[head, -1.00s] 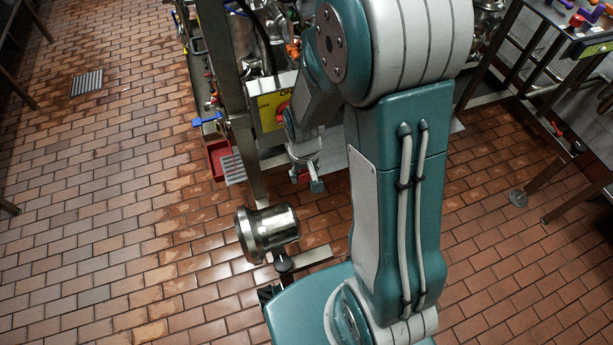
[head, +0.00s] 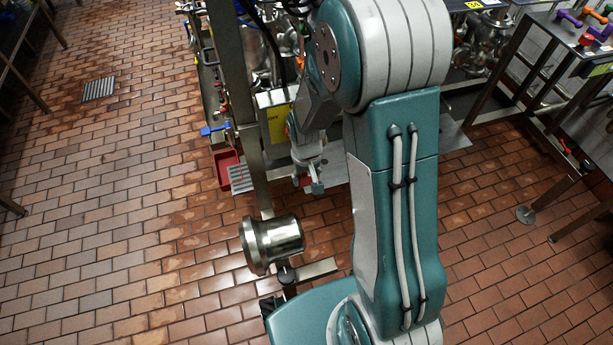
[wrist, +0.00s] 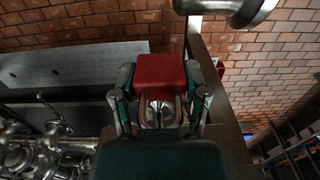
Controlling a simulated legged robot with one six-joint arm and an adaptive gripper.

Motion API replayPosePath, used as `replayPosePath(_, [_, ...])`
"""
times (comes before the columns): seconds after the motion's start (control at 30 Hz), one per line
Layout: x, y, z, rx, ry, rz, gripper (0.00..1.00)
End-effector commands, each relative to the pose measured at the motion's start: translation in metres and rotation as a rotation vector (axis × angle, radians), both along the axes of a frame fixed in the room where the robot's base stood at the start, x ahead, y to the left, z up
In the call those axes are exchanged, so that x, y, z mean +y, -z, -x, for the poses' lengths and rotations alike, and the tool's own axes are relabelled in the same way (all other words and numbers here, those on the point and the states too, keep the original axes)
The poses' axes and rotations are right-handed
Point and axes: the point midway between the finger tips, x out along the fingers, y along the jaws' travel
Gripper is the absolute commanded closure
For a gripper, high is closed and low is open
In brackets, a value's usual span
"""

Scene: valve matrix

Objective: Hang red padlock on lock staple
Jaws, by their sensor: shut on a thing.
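The red padlock (wrist: 161,70) is held between the two fingers of my gripper (wrist: 161,82) in the wrist view, its flat red face filling the gap. In the head view my gripper (head: 310,178) hangs low beside the yellow panel (head: 277,122), small and partly hidden by my wrist. I cannot make out the lock staple in either view.
A steel post (head: 241,100) stands just left of my arm, with a red tray (head: 228,168) beyond it. A steel flanged cylinder (head: 272,243) is close to my body. Pipework (wrist: 40,150) lies at lower left in the wrist view. Tiled floor (head: 110,220) is open on the left.

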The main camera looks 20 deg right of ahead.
Motion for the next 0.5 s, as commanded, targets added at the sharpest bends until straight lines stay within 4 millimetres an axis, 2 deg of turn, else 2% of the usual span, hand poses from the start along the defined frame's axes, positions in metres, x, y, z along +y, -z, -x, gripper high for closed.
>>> replayPosePath(0.43, [0.0000,-0.0001,-0.0002,0.000,0.000,0.000,0.93])
replayPosePath(0.47, [0.0000,-0.0001,-0.0002,0.000,0.000,0.000,0.28])
replayPosePath(0.5, [0.0000,-0.0001,-0.0002,0.000,0.000,0.000,0.10])
